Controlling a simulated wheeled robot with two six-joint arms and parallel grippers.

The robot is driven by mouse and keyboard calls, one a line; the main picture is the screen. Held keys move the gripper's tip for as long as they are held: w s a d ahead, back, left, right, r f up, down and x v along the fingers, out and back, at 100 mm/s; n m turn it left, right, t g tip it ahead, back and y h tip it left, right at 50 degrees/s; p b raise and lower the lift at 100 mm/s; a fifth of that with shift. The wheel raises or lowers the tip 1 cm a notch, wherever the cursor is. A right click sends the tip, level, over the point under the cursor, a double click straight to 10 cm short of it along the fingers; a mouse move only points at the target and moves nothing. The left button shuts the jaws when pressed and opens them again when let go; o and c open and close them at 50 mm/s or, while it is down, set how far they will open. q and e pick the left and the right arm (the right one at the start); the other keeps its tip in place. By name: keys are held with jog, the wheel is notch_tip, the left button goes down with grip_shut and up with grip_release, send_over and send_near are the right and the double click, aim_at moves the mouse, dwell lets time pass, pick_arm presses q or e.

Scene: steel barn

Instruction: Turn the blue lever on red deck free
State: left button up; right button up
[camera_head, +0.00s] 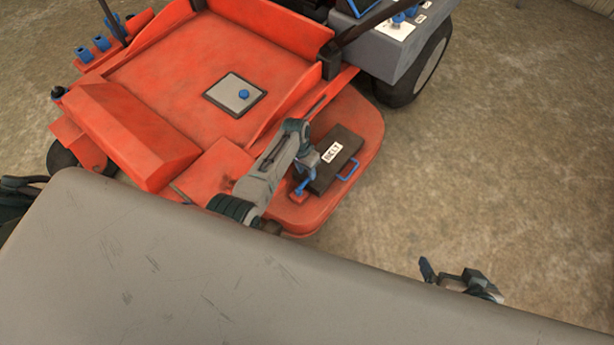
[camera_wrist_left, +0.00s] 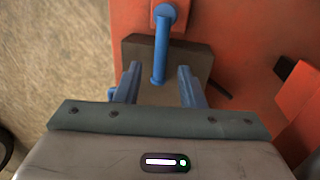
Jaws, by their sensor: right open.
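The red deck (camera_head: 340,125) juts from the side of a red mower. A blue lever (camera_head: 300,187) stands at its near side, beside a dark cover (camera_head: 325,180) with a label and a blue handle. My left gripper is at the lever, partly hidden by its own arm in the head view. In the left wrist view my left gripper (camera_wrist_left: 158,69) is open, and the blue lever (camera_wrist_left: 160,50) runs between its fingers with a gap on both sides. The lever's round pivot is at the top of that view. My right gripper (camera_head: 455,278) is open, low on the right, away from the deck.
The mower body (camera_head: 165,80) fills the upper left, with a blue knob (camera_head: 244,94) on a grey plate. A grey housing (camera_head: 390,45) and a wheel (camera_head: 425,65) stand behind the deck. The concrete floor (camera_head: 510,150) to the right is clear.

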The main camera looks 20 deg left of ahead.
pick_arm(q)
jog(key=shift+s+d+f+b, duration=0.1)
jog(key=shift+d+f+b, duration=0.1)
jog(key=shift+f, duration=0.45)
jog(key=shift+d+f+b, duration=0.1)
jog(key=shift+f+b, duration=0.05)
jog(key=shift+f, duration=0.5)
pick_arm(e)
jog(key=shift+w+a+f+t, duration=0.3)
jog(key=shift+t, duration=0.2)
pick_arm(q)
jog(key=shift+c, duration=0.3)
grip_shut()
jog(key=shift+a, duration=0.1)
jog(key=shift+a+r+n+p, duration=0.2)
jog(key=shift+a+n+p, duration=0.15)
jog(key=shift+n+p, duration=0.45)
jog(key=shift+a+n+t+p, duration=0.25)
jog(key=shift+n+t+p, duration=0.1)
jog(key=shift+n, duration=0.15)
jog(key=shift+a+f+n+p, duration=0.2)
jog(key=shift+a+n+p, duration=0.15)
jog(key=shift+n, duration=0.65)
pick_arm(e)
jog(key=d+r+g, duration=0.1)
jog(key=s+d+g, duration=0.1)
jog(key=shift+s+r+g+h, duration=0.3)
jog(key=shift+r, duration=0.1)
